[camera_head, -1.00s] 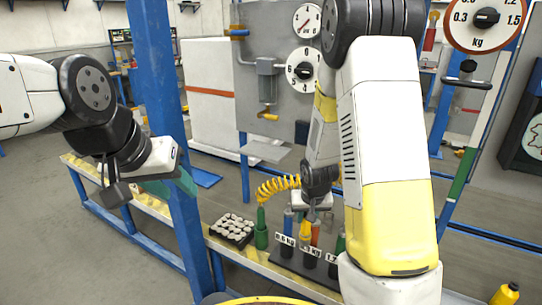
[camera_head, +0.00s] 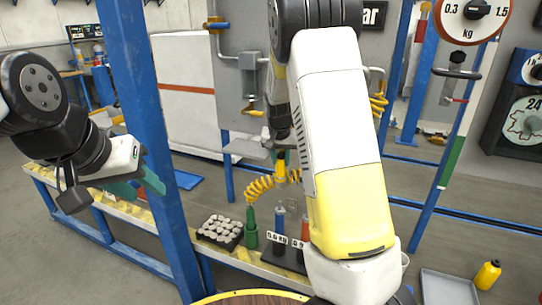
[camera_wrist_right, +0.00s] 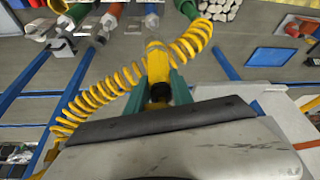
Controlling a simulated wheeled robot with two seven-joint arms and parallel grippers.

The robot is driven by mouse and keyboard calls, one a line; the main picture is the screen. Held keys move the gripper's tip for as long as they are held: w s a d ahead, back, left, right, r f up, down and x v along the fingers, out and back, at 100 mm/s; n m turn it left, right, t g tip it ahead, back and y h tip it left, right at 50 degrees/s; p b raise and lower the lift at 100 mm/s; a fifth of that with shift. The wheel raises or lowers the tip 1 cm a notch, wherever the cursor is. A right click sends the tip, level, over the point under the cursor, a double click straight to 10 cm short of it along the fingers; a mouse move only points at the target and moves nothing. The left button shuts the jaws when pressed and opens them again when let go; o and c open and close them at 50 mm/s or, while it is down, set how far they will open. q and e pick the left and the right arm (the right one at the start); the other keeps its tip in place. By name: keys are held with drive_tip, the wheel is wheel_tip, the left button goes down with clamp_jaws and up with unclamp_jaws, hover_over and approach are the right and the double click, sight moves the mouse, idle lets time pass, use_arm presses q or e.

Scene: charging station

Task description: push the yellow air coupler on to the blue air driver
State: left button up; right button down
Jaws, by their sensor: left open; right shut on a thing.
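The yellow air coupler (camera_head: 281,166) is on the end of a coiled yellow hose (camera_head: 258,188). My right gripper (camera_wrist_right: 160,88) is shut on the coupler, which shows between its teal fingers in the right wrist view (camera_wrist_right: 156,62). In the head view my right arm hides most of that gripper. The blue air driver (camera_head: 280,222) stands upright in the rack on the bench. The coupler is above the driver and apart from it. My left gripper (camera_head: 142,183) is open and empty at the left, beside the blue post.
A green driver (camera_head: 251,232) stands left of the blue one, and a red one (camera_head: 305,230) to its right. A tray of pale round parts (camera_head: 220,232) lies further left. The blue post (camera_head: 150,130) rises between my arms. A yellow bottle (camera_head: 488,274) stands at the lower right.

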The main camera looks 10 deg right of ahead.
sight(280, 179)
drive_tip(key=shift+f, duration=2.75)
drive_tip(key=shift+f, duration=2.7)
drive_tip(key=c, duration=1)
unclamp_jaws()
drive_tip(key=shift+c, duration=0.2)
drive_tip(key=v, duration=0.6)
drive_tip(key=shift+s+a+r, duration=0.1)
drive_tip(key=shift+s+r, duration=0.05)
drive_tip(key=shift+r, duration=0.15)
drive_tip(key=shift+s+r, duration=0.25)
drive_tip(key=shift+r, duration=0.3)
